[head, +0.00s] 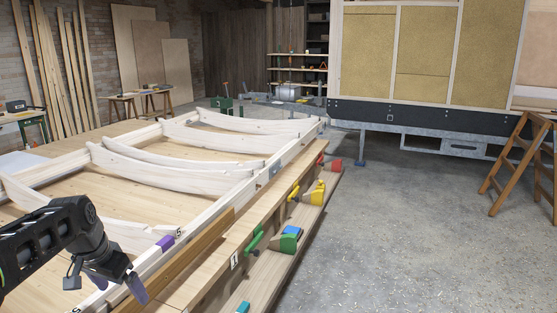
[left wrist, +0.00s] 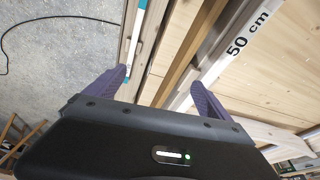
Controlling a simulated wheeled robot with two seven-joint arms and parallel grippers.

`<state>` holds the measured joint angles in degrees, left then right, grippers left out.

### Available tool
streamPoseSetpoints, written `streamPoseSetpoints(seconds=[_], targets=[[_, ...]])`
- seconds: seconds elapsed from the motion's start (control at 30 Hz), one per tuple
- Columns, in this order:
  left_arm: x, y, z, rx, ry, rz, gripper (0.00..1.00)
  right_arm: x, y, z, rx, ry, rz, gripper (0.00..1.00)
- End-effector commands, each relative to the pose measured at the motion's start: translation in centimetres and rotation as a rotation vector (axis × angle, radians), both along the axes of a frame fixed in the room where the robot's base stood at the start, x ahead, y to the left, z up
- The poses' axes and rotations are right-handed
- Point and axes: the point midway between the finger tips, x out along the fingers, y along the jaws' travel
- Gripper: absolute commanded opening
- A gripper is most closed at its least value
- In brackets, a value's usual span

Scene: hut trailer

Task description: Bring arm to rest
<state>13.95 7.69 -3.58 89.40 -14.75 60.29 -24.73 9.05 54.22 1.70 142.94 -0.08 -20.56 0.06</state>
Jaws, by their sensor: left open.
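My left arm comes in from the left in the head view. My left gripper (head: 118,285) hangs over the near end of the long workbench (head: 190,290), by a pale timber rail. In the left wrist view the two purple fingers of the left gripper (left wrist: 162,88) stand wide apart with nothing between them. Below and beyond them run wooden strips and a white rail marked "50 cm" (left wrist: 246,35). My right gripper does not show in either view.
Curved white beams (head: 165,170) lie across the bench. Green, yellow and red tools (head: 310,193) line its right edge. A framed hut wall (head: 425,55) on a trailer stands at the back right. A wooden stepladder (head: 520,165) stands right. The concrete floor between is mostly clear.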

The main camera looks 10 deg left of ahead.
Motion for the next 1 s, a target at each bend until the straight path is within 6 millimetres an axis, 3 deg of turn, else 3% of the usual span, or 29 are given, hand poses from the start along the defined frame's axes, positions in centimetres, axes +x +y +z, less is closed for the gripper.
streamPoseSetpoints(seconds=[0.17,0.23,0.37,0.47,0.57,0.7,0.83,1.0], targets=[[2.9,-2.0,-3.1,-0.039,-0.099,0.053,0.93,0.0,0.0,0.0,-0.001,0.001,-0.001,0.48],[4.0,-3.4,-5.3,-0.066,-0.133,0.074,0.93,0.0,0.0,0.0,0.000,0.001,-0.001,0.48],[5.5,-7.7,-11.1,-0.142,-0.176,0.120,0.93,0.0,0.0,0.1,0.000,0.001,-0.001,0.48],[5.0,-12.3,-17.2,-0.219,-0.185,0.167,0.93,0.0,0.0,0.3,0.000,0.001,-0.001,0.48],[2.6,-17.4,-23.4,-0.295,-0.166,0.220,0.93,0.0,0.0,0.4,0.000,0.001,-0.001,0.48],[-3.8,-23.8,-30.7,-0.373,-0.090,0.280,0.93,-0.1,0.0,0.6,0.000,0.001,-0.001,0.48],[-11.7,-28.6,-35.4,-0.410,0.025,0.307,0.93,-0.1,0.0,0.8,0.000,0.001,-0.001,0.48],[-20.6,-32.4,-38.3,-0.422,0.195,0.281,0.93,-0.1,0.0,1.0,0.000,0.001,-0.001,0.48]])
